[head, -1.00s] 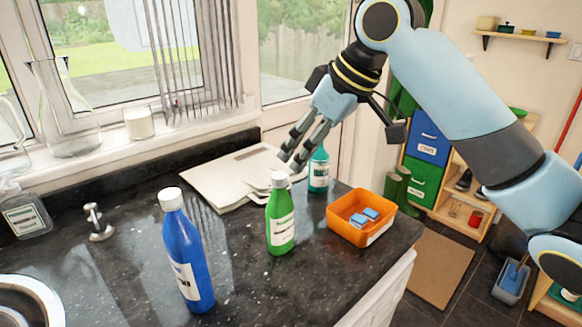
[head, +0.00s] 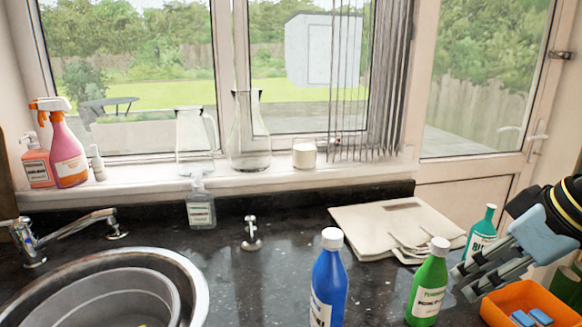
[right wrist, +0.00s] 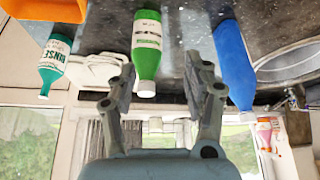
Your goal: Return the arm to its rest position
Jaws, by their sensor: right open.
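My right gripper (head: 467,282) is at the right edge of the head view, above the counter between the green bottle (head: 429,284) and the orange tray (head: 497,309). In the right wrist view its two fingers (right wrist: 163,90) are spread apart with nothing between them. The green bottle (right wrist: 147,50) appears beyond the fingers there, apart from them. Most of my right arm is cut off by the frame edge in the head view. My left gripper is in neither view.
A blue bottle (head: 328,285) stands on the dark counter, and a teal bottle (head: 482,232) stands behind the gripper. Blue blocks (head: 530,318) lie in the orange tray. Pale boards (head: 385,228) lie near the window. A sink (head: 195,275) is at left.

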